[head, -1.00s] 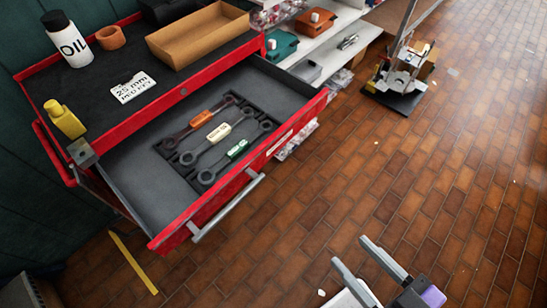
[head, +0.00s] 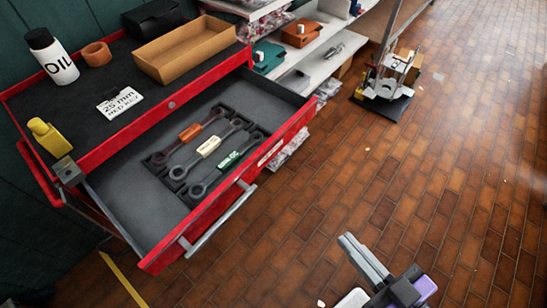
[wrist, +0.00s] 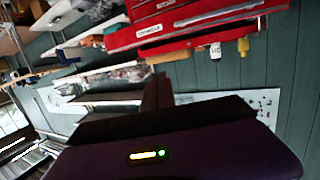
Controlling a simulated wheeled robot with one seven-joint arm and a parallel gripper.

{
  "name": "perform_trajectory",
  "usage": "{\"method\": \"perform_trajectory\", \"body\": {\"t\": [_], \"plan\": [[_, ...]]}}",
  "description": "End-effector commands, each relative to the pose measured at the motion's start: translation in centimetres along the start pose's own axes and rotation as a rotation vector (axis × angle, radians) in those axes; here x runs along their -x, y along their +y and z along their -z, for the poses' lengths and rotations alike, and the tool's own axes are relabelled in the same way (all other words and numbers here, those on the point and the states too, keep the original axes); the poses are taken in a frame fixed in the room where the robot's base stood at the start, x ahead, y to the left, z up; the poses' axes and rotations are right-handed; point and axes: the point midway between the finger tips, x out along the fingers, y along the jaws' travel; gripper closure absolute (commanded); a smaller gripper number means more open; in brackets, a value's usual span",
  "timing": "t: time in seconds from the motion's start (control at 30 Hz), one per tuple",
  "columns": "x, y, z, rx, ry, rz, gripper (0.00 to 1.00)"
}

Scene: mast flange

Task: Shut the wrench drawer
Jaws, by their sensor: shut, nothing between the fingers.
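The wrench drawer (head: 110,205) is pulled out of the red tool cabinet (head: 115,125). Inside it a dark tray holds three wrenches with orange (head: 190,132), cream (head: 209,147) and green (head: 229,160) labels. A grey bar handle (head: 222,222) runs along its red front. My gripper (head: 350,246) is at the lower right of the head view, over the floor, apart from the drawer and handle. Its fingers are shut together and empty. In the wrist view the fingers (wrist: 156,92) show dark, and the red drawer front (wrist: 190,30) is at the top, seen turned over.
On the cabinet top are an oil bottle (head: 55,58), an orange ring (head: 97,54), a cardboard tray (head: 188,50), a label card (head: 119,103) and a yellow bottle (head: 48,138). Shelves (head: 320,50) stand behind. A machine on a black base (head: 383,103) stands on the floor. Brick floor before the drawer is clear.

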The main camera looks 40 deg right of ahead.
Motion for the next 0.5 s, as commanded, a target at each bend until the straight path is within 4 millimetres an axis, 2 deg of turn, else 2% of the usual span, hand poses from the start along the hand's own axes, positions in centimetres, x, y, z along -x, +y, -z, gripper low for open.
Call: {"method": "perform_trajectory", "body": {"t": [0.03,0.1,0.27,0.4,0.5], "plan": [[-1.8,1.4,-0.6,-0.017,0.04,-0.05,1.0],[-3.9,3.7,-1.7,-0.07,0.064,-0.118,1.0],[-8.5,9.6,-6.0,-0.271,0.056,-0.258,1.0],[-12.3,14.3,-10.1,-0.505,0.028,-0.33,1.0],[-15.1,17.1,-12.6,-0.697,0.013,-0.338,1.0]]}}
